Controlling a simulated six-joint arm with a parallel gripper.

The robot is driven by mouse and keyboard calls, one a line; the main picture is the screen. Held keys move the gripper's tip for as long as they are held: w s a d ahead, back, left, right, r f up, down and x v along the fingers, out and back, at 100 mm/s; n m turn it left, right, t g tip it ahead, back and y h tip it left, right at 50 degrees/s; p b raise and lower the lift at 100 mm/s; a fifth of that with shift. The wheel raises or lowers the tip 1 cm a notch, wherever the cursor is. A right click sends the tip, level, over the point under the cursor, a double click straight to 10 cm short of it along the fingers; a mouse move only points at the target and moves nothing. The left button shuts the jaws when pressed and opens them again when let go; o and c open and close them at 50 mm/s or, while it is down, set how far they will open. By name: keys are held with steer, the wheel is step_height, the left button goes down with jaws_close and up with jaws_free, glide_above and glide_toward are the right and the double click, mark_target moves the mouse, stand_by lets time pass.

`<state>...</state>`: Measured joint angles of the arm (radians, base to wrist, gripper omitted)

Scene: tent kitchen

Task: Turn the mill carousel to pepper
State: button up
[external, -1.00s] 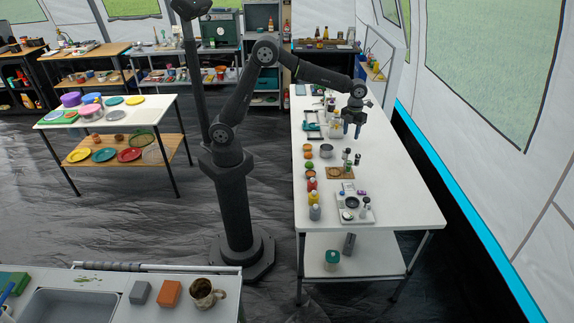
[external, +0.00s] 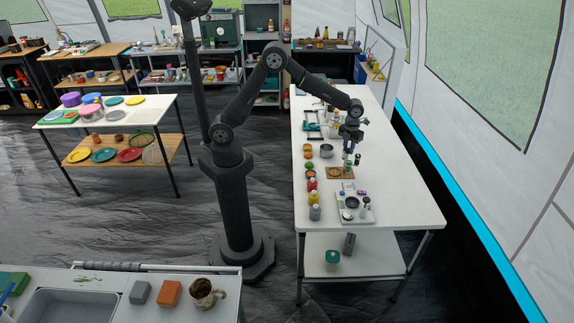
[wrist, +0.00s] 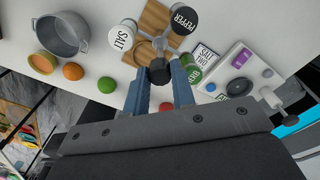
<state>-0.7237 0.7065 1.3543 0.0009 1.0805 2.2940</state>
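The mill carousel (wrist: 148,53) stands on a wooden board (wrist: 155,18) on the white table. In the wrist view, a mill labelled SALT (wrist: 122,36) is on its left and one labelled PEPPER (wrist: 183,20) is at the upper right. A green-labelled container (wrist: 190,68) is at the right, partly behind a finger. A dark round knob (wrist: 159,71) shows between my fingertips. My gripper (wrist: 160,70) is open, with a finger either side of the knob; contact is not clear. In the external view my gripper (external: 350,146) is just above the carousel, which is small there.
A grey pot (wrist: 62,34) and orange and green round items (wrist: 73,71) lie left of the carousel. A white tray (wrist: 240,68) with a dark bowl and a card lettered SALT (wrist: 204,56) are to the right.

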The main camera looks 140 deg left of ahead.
jaws_close()
